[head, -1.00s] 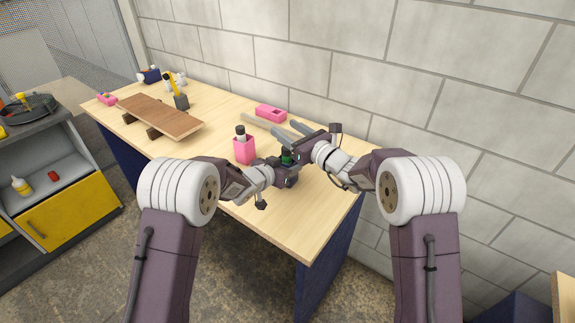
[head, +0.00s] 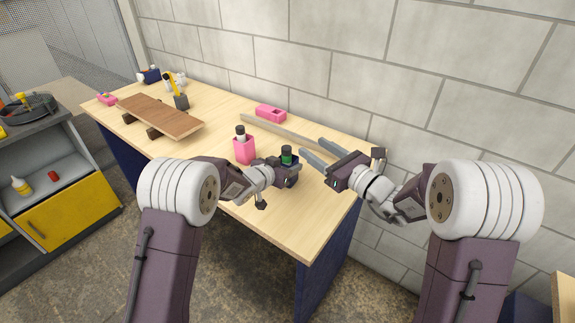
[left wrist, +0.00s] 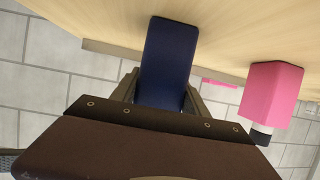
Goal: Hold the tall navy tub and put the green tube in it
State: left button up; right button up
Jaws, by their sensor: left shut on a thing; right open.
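The tall navy tub (head: 293,169) stands at the right part of the workbench and also shows in the left wrist view (left wrist: 169,60). My left gripper (head: 283,177) is shut on it, one finger on each side. The green tube (head: 287,155) sticks up out of the tub's top, its lower part hidden inside. My right gripper (head: 311,147) is open and empty, behind and to the right of the tub, apart from the tube. In the left wrist view the tube is not visible.
A pink tub (head: 244,151) with a dark-and-white item in it stands just left of the navy tub. A pink block (head: 270,113) and a long strip (head: 262,126) lie near the wall. A raised wooden board (head: 160,114) is farther left. The bench's front right is clear.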

pick_arm(q)
jog(key=o, duration=1.4)
jog(key=shift+o, duration=0.2)
jog(key=v, duration=1.2)
